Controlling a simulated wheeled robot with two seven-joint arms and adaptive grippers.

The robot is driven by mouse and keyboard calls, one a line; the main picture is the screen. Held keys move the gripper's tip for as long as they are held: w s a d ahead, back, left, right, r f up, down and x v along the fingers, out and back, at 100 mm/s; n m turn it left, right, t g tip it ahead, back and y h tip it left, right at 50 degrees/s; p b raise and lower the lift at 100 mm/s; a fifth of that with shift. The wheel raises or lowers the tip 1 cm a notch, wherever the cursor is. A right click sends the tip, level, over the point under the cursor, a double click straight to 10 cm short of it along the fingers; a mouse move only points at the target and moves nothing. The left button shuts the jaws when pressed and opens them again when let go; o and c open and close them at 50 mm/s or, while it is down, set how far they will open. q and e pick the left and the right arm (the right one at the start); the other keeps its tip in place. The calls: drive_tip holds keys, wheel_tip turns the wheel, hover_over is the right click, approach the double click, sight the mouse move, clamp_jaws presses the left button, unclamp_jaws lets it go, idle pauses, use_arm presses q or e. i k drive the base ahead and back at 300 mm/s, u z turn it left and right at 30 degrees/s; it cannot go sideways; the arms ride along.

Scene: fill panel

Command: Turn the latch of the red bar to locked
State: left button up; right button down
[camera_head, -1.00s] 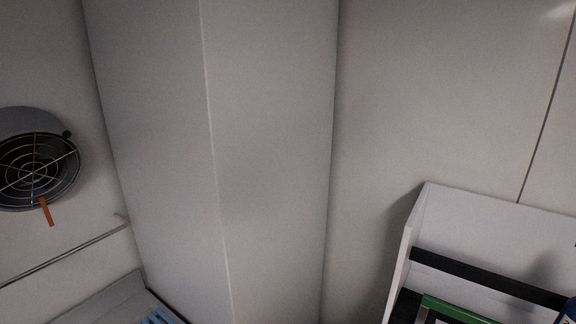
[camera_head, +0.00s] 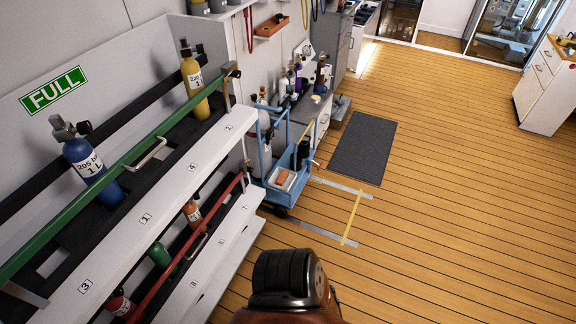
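The red bar (camera_head: 190,255) runs along the lower shelf of the rack at the left, in front of small cylinders. Its far end (camera_head: 240,176) meets the rack's upright post below the green bar's end. A pale handle shows on the red bar near its middle. The latch's state is too small to tell. The green bar (camera_head: 95,205) crosses the upper shelf, with a pale handle (camera_head: 152,154) on it. A part of my own arm shows at the bottom middle. Neither gripper is in view.
A blue cart (camera_head: 285,165) with a cylinder and tools stands beyond the rack's far end, by floor tape. A blue cylinder (camera_head: 92,165) and a yellow cylinder (camera_head: 194,85) stand on the upper shelf. The wooden floor (camera_head: 440,230) at the right is clear, with a dark mat (camera_head: 362,147).

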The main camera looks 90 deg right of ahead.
sight(250, 170)
drive_tip(key=z, duration=2.5)
drive_tip(key=i, duration=0.75)
drive_tip(key=u, duration=0.5)
